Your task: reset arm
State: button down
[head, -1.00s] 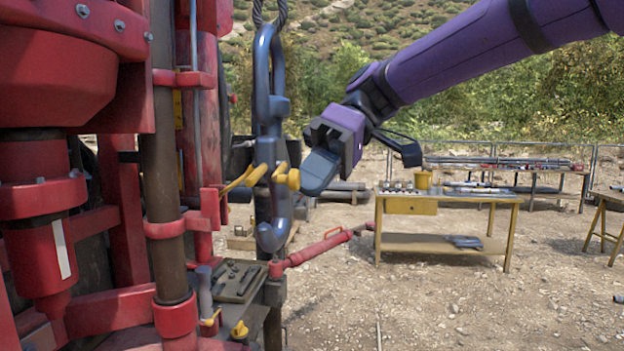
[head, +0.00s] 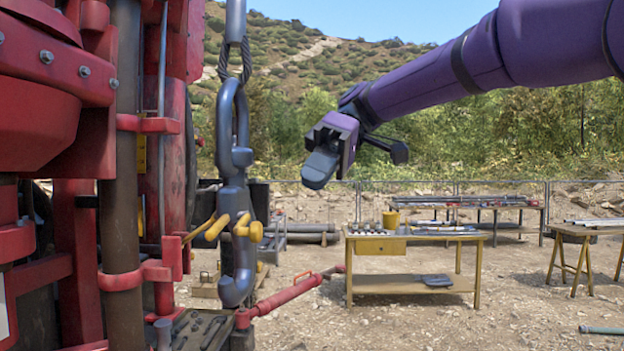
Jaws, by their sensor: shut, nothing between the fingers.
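My purple arm reaches in from the upper right in the head view. My gripper (head: 319,170) is at its end, in the air near the middle of the picture. Its dark fingers point down and left, and they are shut with nothing held. The gripper is right of the grey hook (head: 238,180), with a visible gap between them. The hook hangs from a cable and has yellow handles (head: 247,228) at its middle.
Red rig machinery (head: 65,120) fills the left side. A red cylinder arm (head: 288,296) lies low by the hook. A yellow workbench (head: 412,285) stands behind with small items on it. More benches (head: 585,230) are at right. The gravel ground is open at lower right.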

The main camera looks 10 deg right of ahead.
jog(key=s+d+f+m+t+h, duration=0.3)
jog(key=s+d+f+m+t, duration=0.2)
jog(key=s+d+f+m, duration=0.2)
jog(key=s+d+f+m+t+h, duration=0.4)
jog(key=s+d+f+m+t, duration=0.2)
jog(key=s+d+f, duration=0.5)
jog(key=d+f+m, duration=0.1)
jog(key=d+f, duration=0.1)
jog(key=d, duration=0.2)
jog(key=shift+d+t, duration=0.3)
jog(key=shift+d, duration=0.05)
